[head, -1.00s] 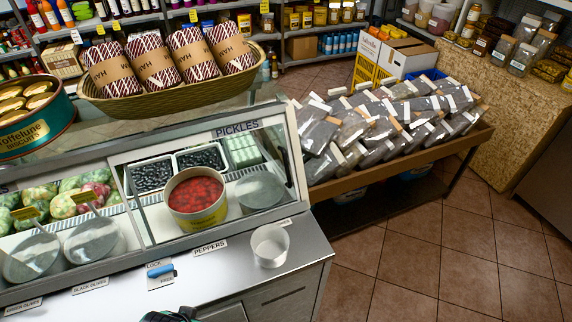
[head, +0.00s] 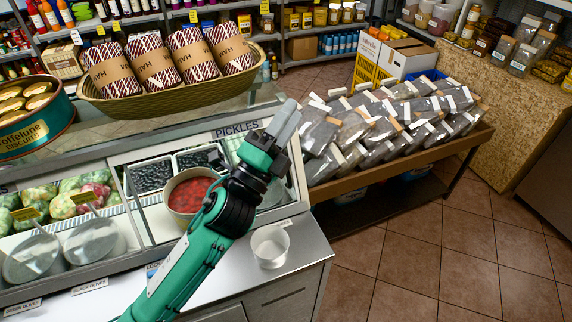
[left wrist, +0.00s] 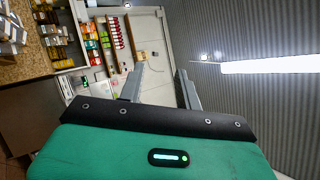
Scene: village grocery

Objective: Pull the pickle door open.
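The pickle door is the glazed front of the counter bay under the label PICKLES (head: 237,130). A thin dark upright strip (head: 135,191) runs near the bay's left side. I cannot tell clearly whether the pane is fully closed. Behind it are a tub of red peppers (head: 190,193) and trays of dark olives (head: 152,174). My left gripper (head: 286,120) is raised in front of the bay's upper right corner, with its arm across the bay. In the left wrist view its two fingers (left wrist: 160,82) are apart with nothing between them. My right gripper is out of view.
A white cup (head: 270,246) stands on the steel counter, right of my arm. A LOCK card (head: 153,267) is partly hidden by the arm. A basket of wrapped hams (head: 165,100) sits on top. Packets fill a wooden stand (head: 400,160) to the right.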

